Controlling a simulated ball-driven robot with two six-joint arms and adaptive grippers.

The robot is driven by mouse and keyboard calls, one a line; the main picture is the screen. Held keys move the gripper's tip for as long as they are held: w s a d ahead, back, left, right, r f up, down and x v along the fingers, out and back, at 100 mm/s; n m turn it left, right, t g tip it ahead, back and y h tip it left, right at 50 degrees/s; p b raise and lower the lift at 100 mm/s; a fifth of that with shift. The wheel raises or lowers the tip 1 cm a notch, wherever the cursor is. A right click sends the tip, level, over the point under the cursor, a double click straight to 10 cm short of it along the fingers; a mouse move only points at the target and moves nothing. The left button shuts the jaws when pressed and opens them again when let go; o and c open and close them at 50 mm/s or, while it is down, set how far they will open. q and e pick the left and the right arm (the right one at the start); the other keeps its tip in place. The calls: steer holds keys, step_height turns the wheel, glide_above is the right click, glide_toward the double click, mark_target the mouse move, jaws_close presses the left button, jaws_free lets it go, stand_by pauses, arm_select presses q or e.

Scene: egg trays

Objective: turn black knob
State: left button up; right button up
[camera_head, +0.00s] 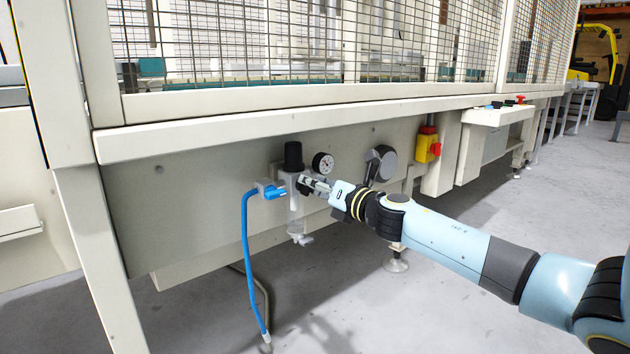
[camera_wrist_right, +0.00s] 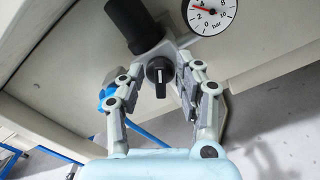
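The black knob (camera_wrist_right: 157,72) is a small round knob with a white pointer line, on the front of the grey air regulator (camera_wrist_right: 150,48). The line stands nearly upright in the right wrist view. My right gripper (camera_wrist_right: 161,85) is open, with one finger on each side of the knob. A gap shows between the knob and the fingers; I see no clear contact. In the head view my right gripper (camera_head: 312,187) reaches in from the right to the regulator and largely hides the knob. My left gripper is not in view.
A taller black cylinder (camera_head: 293,156) tops the regulator. A pressure gauge (camera_head: 322,163) sits beside it, with a grey round-headed handle (camera_head: 381,163) further right. A blue hose (camera_head: 247,260) hangs at left. A red-yellow switch (camera_head: 428,148) is further right. The machine ledge (camera_head: 250,132) overhangs above.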

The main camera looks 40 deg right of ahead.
steer(key=shift+f, duration=0.1)
steer(key=shift+c, duration=0.3)
jaws_close()
steer(key=shift+m, duration=0.3)
